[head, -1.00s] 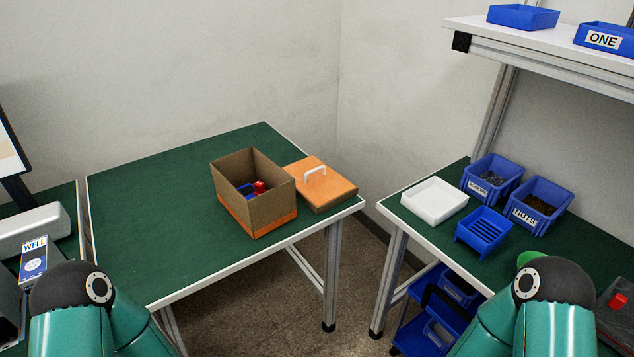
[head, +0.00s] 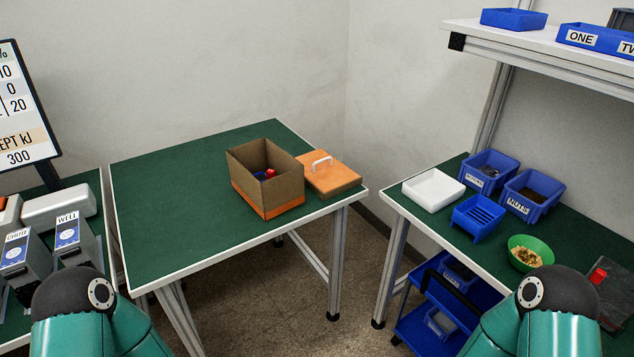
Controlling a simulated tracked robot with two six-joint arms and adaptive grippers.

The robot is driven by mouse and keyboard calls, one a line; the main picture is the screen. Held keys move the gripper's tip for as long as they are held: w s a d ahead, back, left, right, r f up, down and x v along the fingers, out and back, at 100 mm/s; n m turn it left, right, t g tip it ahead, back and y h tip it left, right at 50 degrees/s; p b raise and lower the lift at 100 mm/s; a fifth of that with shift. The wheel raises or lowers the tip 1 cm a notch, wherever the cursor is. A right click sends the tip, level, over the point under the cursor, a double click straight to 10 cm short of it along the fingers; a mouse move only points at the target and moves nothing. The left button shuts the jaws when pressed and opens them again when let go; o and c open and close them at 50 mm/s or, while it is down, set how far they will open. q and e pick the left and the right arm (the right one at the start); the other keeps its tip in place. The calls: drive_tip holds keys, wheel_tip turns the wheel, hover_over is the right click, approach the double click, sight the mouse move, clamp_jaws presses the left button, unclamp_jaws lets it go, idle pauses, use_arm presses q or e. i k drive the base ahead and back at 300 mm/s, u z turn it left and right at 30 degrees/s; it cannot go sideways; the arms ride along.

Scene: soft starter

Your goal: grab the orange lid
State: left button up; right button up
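The orange lid (head: 334,177) lies flat on the green table, with a white handle (head: 322,162) on top. It sits just right of an open cardboard box (head: 270,192) with an orange lower band. Red and blue things show inside the box. Only the teal upper parts of my two arms show at the bottom left and bottom right. Neither of my grippers is in view. Both arms are well apart from the lid.
The green table (head: 180,190) is clear left of the box. A gap of floor separates it from the right table, which holds a white tray (head: 433,190), blue bins (head: 533,196) and a green bowl (head: 530,252). A screen (head: 22,105) and dispensers stand at left.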

sight(325, 176)
drive_tip(key=z, duration=0.25)
drive_tip(key=i, duration=0.85)
drive_tip(key=u, duration=0.7)
